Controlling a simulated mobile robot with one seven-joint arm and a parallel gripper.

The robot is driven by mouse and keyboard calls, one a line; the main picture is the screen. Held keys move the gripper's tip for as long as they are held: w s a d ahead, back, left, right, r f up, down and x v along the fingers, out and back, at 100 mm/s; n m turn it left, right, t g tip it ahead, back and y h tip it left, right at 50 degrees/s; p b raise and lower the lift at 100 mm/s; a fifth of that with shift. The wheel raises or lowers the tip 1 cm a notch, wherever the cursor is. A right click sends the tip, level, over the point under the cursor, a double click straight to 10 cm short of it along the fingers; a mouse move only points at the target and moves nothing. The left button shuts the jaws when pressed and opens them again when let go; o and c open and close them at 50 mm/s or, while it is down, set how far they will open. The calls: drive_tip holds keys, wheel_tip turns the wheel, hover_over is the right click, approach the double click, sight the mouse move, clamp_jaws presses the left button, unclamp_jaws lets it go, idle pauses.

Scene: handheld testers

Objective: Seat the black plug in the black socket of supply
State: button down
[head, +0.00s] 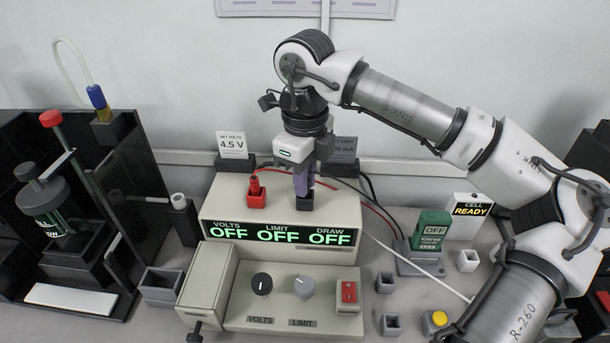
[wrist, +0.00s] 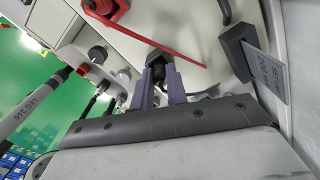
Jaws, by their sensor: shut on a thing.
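The supply (head: 215,210) is a beige box with a sloped front panel. Its black socket (head: 305,202) stands on the top, right of the red socket (head: 256,199), which has a red plug (head: 254,185) standing in it. My gripper (head: 304,190) points down over the black socket, its purple fingers just above it. In the wrist view the fingers (wrist: 161,88) are shut on the black plug (wrist: 157,72), which lines up with the black socket (wrist: 159,57). The plug's lower end is hidden, so I cannot tell how deep it sits.
The display (head: 280,234) reads OFF three times. A black knob (head: 262,284), grey knob (head: 304,287) and red switch (head: 347,293) are on the front. A 4.5 V card (head: 231,144) and a dark card (head: 343,148) stand behind. A green meter (head: 431,230) stands right.

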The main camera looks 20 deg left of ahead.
drive_tip(key=shift+f, duration=0.25)
drive_tip(key=c, duration=1.4)
unclamp_jaws()
drive_tip(key=shift+r, duration=0.1)
wheel_tip(320, 180, up, 12)
drive_tip(key=shift+r, duration=0.15)
drive_tip(key=shift+r, duration=0.1)
